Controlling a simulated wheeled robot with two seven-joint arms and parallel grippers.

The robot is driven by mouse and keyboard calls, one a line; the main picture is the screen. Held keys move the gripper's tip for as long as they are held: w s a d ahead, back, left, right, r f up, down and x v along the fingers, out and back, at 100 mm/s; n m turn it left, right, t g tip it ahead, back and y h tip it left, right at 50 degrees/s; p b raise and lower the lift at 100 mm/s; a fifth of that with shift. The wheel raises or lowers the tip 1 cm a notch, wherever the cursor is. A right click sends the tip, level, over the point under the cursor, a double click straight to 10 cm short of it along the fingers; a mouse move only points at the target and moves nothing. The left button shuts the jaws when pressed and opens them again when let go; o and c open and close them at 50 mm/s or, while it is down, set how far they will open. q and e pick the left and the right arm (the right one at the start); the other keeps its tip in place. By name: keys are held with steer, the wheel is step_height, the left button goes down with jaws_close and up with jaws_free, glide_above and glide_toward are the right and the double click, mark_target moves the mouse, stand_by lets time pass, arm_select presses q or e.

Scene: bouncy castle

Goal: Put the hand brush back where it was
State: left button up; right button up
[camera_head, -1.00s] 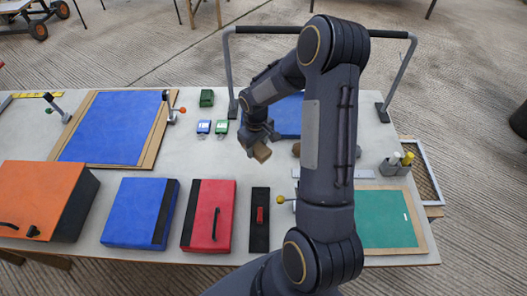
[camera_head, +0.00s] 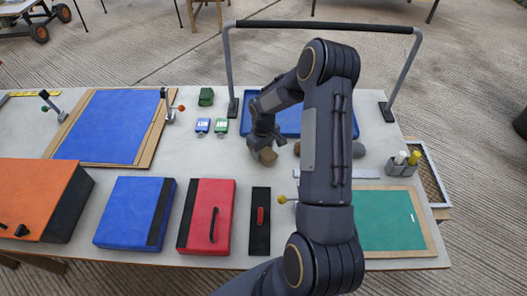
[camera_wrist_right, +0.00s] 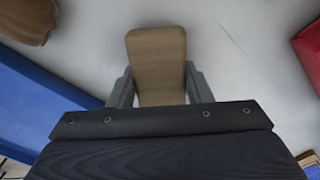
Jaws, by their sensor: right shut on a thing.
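My right gripper (camera_head: 264,148) points down over the middle of the table, just in front of the blue tray (camera_head: 290,122). It is shut on a brown, block-like thing, which I take to be the hand brush (camera_head: 268,156). In the right wrist view the brush (camera_wrist_right: 158,60) stands out between the two grey fingers, its flat brown face showing and its lower part hidden by the gripper. Whether it touches the table is hard to tell. My left gripper is not in view.
Another brown, rounded thing (camera_head: 297,148) lies just right of the brush. A red case (camera_head: 208,215), a blue case (camera_head: 135,212) and a black board (camera_head: 260,235) with a red handle lie nearer. A grey frame (camera_head: 232,65) arches over the tray. Bare table surrounds the small boxes.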

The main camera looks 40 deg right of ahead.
steer(key=shift+f, duration=0.2)
steer(key=o, duration=1)
steer(key=shift+o, duration=0.2)
steer(key=shift+r, duration=0.1)
step_height(320, 180, up, 12)
steer(key=b, duration=0.1)
step_height(320, 180, up, 6)
steer(key=t, duration=0.1)
glide_above(264, 150)
steer(key=s+a, duration=0.3)
steer(key=s+a+r+m+t+y, duration=0.1)
steer(key=s+a+r+t+y, duration=0.1)
steer(key=s+a, duration=0.6)
steer(key=s+a+r+m+t+y, duration=0.1)
steer(key=s+a+r+t, duration=0.1)
steer(key=s+a+r, duration=0.3)
steer(key=s+a, duration=0.3)
steer(key=s, duration=0.4)
steer(key=shift+s+a+m+t+y, duration=0.15)
steer(key=shift+a+m+t+y, duration=0.15)
steer(key=shift+m+y, duration=0.1)
